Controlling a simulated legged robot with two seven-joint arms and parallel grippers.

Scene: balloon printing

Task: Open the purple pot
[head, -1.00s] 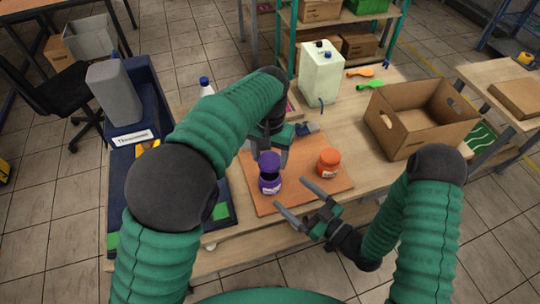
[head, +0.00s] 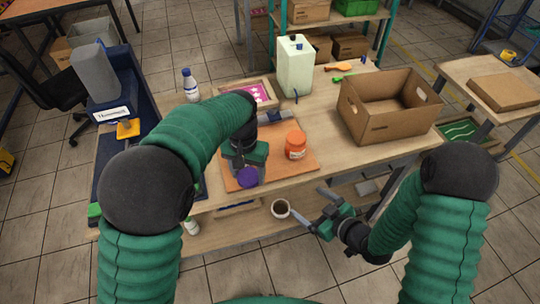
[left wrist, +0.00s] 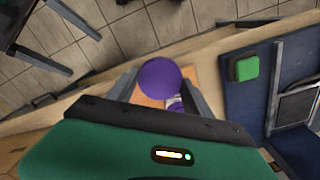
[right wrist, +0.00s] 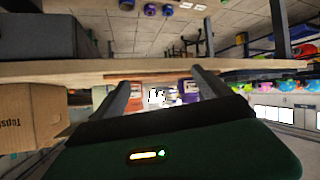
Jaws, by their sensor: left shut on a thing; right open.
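My left gripper (head: 245,166) is shut on the round purple lid (head: 247,179). The lid fills the space between its fingers in the left wrist view (left wrist: 160,77). Part of the purple pot (left wrist: 175,103) with its white label shows behind the lid there, on the orange board; my gripper hides the pot in the head view. The lid looks apart from the pot. An orange pot (head: 296,145) with its lid on stands upright on the board (head: 272,171). My right gripper (head: 310,206) is open and empty, in front of the table edge.
An open cardboard box (head: 385,118) stands on the right of the table. A pale canister (head: 295,68), a white bottle (head: 190,86) and a pink print (head: 243,95) are at the back. A dark blue machine (head: 125,85) stands left.

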